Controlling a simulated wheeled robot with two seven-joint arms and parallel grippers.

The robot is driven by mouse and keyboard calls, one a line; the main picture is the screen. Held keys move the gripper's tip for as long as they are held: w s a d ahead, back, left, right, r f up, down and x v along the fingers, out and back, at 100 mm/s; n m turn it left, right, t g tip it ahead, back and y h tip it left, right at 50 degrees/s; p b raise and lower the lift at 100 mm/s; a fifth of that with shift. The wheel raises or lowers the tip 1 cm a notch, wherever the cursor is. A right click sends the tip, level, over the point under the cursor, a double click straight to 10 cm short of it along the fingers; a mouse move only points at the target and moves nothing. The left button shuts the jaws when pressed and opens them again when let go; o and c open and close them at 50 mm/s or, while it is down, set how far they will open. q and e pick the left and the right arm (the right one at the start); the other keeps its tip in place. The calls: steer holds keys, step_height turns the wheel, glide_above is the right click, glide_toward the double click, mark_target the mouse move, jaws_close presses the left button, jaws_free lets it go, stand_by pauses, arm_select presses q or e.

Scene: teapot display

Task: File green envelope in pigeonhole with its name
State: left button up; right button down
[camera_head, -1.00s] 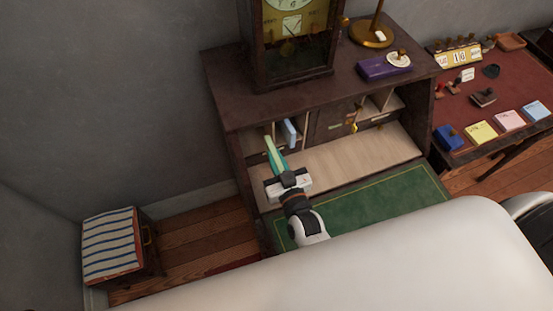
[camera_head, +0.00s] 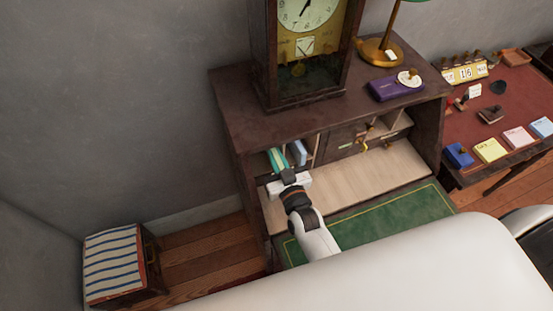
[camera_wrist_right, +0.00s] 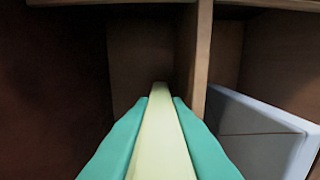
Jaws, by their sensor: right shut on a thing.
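My right gripper (camera_head: 279,160) reaches into the left part of the desk's pigeonholes. In the right wrist view its teal fingers (camera_wrist_right: 160,118) are shut on the pale green envelope (camera_wrist_right: 160,145), which stands on edge and points into a dark compartment. A wooden divider (camera_wrist_right: 196,62) stands just right of the envelope's far end; I cannot tell if they touch. A pale blue envelope (camera_wrist_right: 262,130) is in the compartment to the right, and it also shows in the head view (camera_head: 298,151). Name labels are not readable. My left gripper is not in view.
The desk (camera_head: 232,112) carries a clock (camera_head: 302,50), a purple box (camera_head: 396,89) and a brass lamp (camera_head: 379,52) on top. Its pale writing surface (camera_head: 370,172) is clear. A red-topped side table (camera_head: 465,115) stands at right, and a striped box (camera_head: 112,262) at lower left.

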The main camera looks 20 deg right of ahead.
steer(key=shift+w, duration=0.15)
steer(key=c, duration=1.3)
jaws_free()
steer(key=shift+s, duration=0.25)
steer(key=shift+s+r+b, duration=0.15)
steer(key=shift+s+b, duration=1.05)
steer(key=shift+s, duration=4.65)
